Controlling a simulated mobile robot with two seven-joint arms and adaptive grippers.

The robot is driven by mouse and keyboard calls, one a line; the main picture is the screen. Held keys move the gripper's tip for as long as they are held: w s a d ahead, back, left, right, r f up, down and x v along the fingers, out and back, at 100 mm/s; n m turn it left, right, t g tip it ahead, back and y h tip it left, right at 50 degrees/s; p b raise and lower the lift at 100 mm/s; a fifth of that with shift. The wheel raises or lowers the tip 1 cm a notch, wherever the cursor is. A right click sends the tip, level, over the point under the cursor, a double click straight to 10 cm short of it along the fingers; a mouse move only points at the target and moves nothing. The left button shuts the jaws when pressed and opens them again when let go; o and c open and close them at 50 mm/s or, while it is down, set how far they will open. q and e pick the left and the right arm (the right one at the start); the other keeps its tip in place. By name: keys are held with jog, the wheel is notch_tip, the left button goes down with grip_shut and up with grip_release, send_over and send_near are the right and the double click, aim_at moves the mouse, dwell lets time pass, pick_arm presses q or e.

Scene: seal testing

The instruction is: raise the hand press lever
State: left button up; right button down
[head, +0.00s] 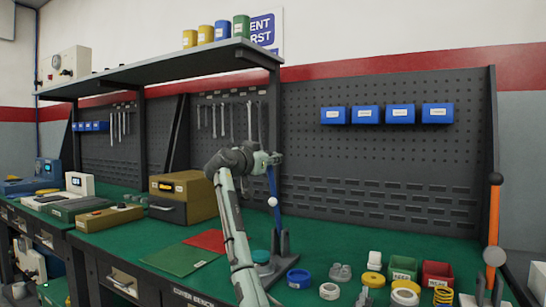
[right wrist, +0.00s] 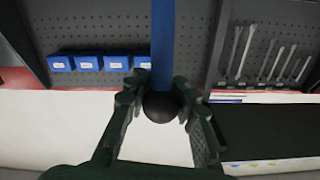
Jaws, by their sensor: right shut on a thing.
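A hand press with a blue lever (head: 273,185) stands on the green bench top, its grey base (head: 284,245) partly behind my right arm. The lever points nearly straight up, with a pale ball low on it. My right gripper (head: 268,158) is at the lever's top end. In the right wrist view, my right gripper (right wrist: 160,100) is shut on the lever's black ball knob (right wrist: 160,107), one finger on each side, and the blue bar (right wrist: 162,45) runs from it. A second press with an orange lever (head: 494,217), also upright, stands at the right. My left gripper is out of view.
Several rings and parts, with a blue ring (head: 299,278), a green bin (head: 403,269) and a red bin (head: 437,273), lie right of the blue-lever press. A shelf (head: 170,67) overhangs the bench left of the gripper. A brown box (head: 184,191) stands to the left.

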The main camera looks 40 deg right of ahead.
jog(key=shift+w+d+f, duration=0.1)
jog(key=shift+d+f, duration=0.05)
jog(key=shift+f, duration=0.5)
jog(key=c, duration=1.8)
grip_release()
jog(key=shift+o, duration=1.1)
jog(key=shift+w+d+f, duration=0.1)
jog(key=shift+d+f, duration=0.05)
jog(key=shift+o, duration=1.9)
jog(key=shift+r, duration=0.35)
jog(key=v, duration=1.2)
